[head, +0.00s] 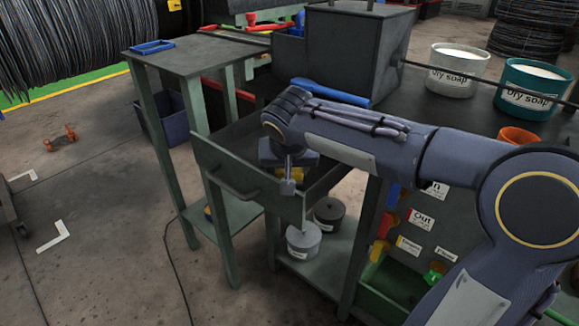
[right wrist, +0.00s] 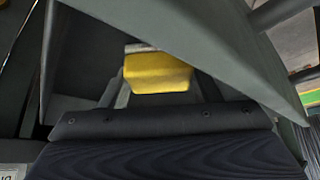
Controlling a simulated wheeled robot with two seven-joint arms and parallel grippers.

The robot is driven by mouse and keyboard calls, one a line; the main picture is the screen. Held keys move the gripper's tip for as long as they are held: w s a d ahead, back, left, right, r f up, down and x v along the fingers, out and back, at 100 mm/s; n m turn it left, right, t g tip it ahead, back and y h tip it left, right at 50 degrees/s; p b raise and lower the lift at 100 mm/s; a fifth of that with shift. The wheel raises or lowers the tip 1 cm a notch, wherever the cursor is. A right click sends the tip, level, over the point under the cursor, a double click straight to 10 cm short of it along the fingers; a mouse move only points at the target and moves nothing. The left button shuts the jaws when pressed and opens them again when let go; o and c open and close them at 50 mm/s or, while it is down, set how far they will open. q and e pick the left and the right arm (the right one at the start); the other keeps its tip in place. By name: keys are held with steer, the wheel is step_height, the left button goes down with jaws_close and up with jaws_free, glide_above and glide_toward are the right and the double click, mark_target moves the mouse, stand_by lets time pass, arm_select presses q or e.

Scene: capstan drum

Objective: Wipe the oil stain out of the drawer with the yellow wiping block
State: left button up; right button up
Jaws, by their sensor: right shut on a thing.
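The drawer (head: 222,160) is pulled open from the dark green workbench, its handle facing the front left. My right arm reaches over it from the right, and my right gripper (head: 289,184) points down into the drawer. The gripper is shut on the yellow wiping block (head: 293,174), which is partly hidden by the hand. In the right wrist view the block (right wrist: 158,73) sits between the fingers, inside the drawer walls (right wrist: 235,50). I cannot tell whether it touches the drawer floor. The oil stain is not visible. My left gripper is out of view.
A blue-handled item (head: 330,93) lies on the bench behind my arm, near a grey box (head: 345,45). Two soap buckets (head: 455,68) (head: 530,90) stand at the back right. A small side table (head: 190,55) is at the left.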

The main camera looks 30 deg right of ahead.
steer(key=shift+w+d+r, duration=0.15)
steer(key=shift+w+r, duration=0.05)
steer(key=shift+w, duration=0.2)
steer(key=shift+w+d+f+p, duration=0.1)
steer(key=shift+w+d+p, duration=0.15)
steer(key=shift+d, duration=0.55)
steer(key=shift+w+d+f+p, duration=0.1)
steer(key=shift+w+d+p, duration=0.15)
steer(key=shift+d, duration=0.55)
steer(key=shift+w+d+p, duration=0.15)
steer(key=shift+w+d, duration=0.15)
steer(key=shift+d, duration=0.5)
steer(key=shift+r+p, duration=2.5)
steer(key=shift+r, duration=0.5)
steer(key=shift+r, duration=0.1)
step_height(320, 180, up, 3)
steer(key=p, duration=0.2)
steer(key=shift+p, duration=0.3)
